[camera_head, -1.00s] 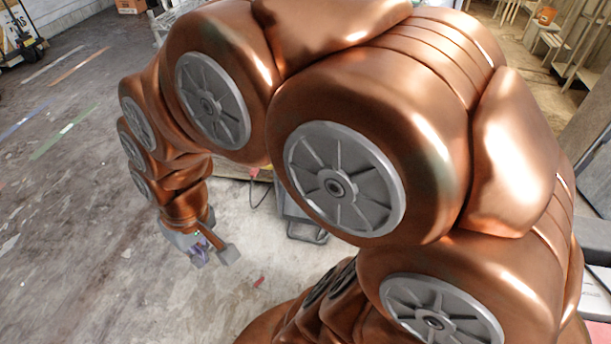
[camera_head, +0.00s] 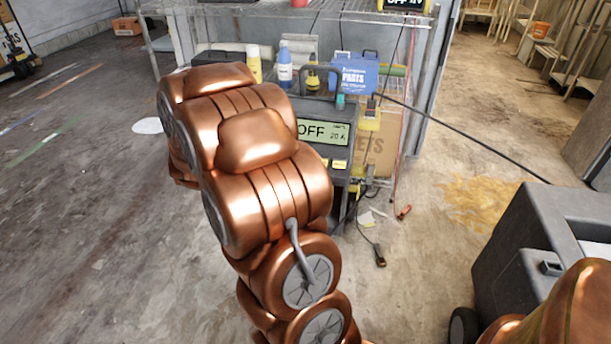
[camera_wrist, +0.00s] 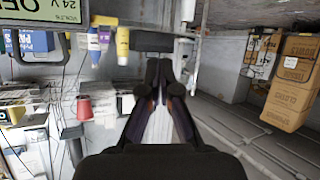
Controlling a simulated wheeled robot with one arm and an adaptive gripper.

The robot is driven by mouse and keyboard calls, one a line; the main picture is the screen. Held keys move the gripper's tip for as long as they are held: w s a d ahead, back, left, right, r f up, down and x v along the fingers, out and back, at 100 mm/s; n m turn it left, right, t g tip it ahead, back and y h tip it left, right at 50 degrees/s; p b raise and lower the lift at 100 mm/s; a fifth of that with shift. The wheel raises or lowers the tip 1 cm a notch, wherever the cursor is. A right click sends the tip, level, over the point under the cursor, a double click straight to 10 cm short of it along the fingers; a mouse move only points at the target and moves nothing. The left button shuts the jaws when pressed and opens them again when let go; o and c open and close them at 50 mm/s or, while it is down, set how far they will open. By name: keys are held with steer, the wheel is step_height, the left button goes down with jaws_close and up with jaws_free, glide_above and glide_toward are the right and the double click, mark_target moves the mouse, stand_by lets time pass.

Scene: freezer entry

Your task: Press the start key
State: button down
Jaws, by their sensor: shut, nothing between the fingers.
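A dark charger-like unit (camera_head: 345,113) stands by the shelf rack in the head view. Its lit display (camera_head: 324,131) reads OFF and 20 A. Small yellow-labelled keys (camera_head: 340,164) sit below the display; I cannot read which is the start key. In the wrist view, part of a lit display (camera_wrist: 58,12) reading OFF and 24 V shows at the top left. My gripper (camera_wrist: 163,68) is shut and empty in the wrist view, with no key at its tips. In the head view it is hidden behind my copper arm, left of the unit.
A yellow bottle (camera_head: 254,64), a blue bottle (camera_head: 285,68) and a blue parts box (camera_head: 356,73) stand behind the unit. Cables and a red clamp (camera_head: 404,212) lie on the floor at its right. A dark grey cart (camera_head: 528,235) stands at the right. The left floor is open.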

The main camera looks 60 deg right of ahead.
steer(key=s+d+f+m+g+h+b, duration=0.1)
steer(key=s+d+f+g+h+b, duration=0.1)
steer(key=s+d+f+h+b, duration=0.1)
steer(key=s+d+f+m+g+h+b, duration=0.1)
steer(key=s+d+f+g+h+b, duration=0.1)
steer(key=s+d+f+h+b, duration=0.2)
steer(key=s+d+f+m+g+h+b, duration=0.1)
steer(key=s+d+f+g+h+b, duration=0.2)
steer(key=s+d, duration=0.5)
steer(key=d+f+h+b, duration=0.1)
steer(key=d+f, duration=0.1)
steer(key=d, duration=0.3)
steer(key=shift+s+b, duration=0.15)
steer(key=shift+b, duration=0.15)
steer(key=shift+f, duration=0.1)
steer(key=w+d+f+b, duration=0.1)
steer(key=w+d+f, duration=0.1)
steer(key=d+f, duration=0.2)
steer(key=shift+w+d+f, duration=0.25)
steer(key=shift+w+d, duration=0.1)
steer(key=shift+d, duration=1.1)
steer(key=shift+w+d+p, duration=0.1)
steer(key=shift+d+p, duration=0.05)
steer(key=shift+p, duration=0.25)
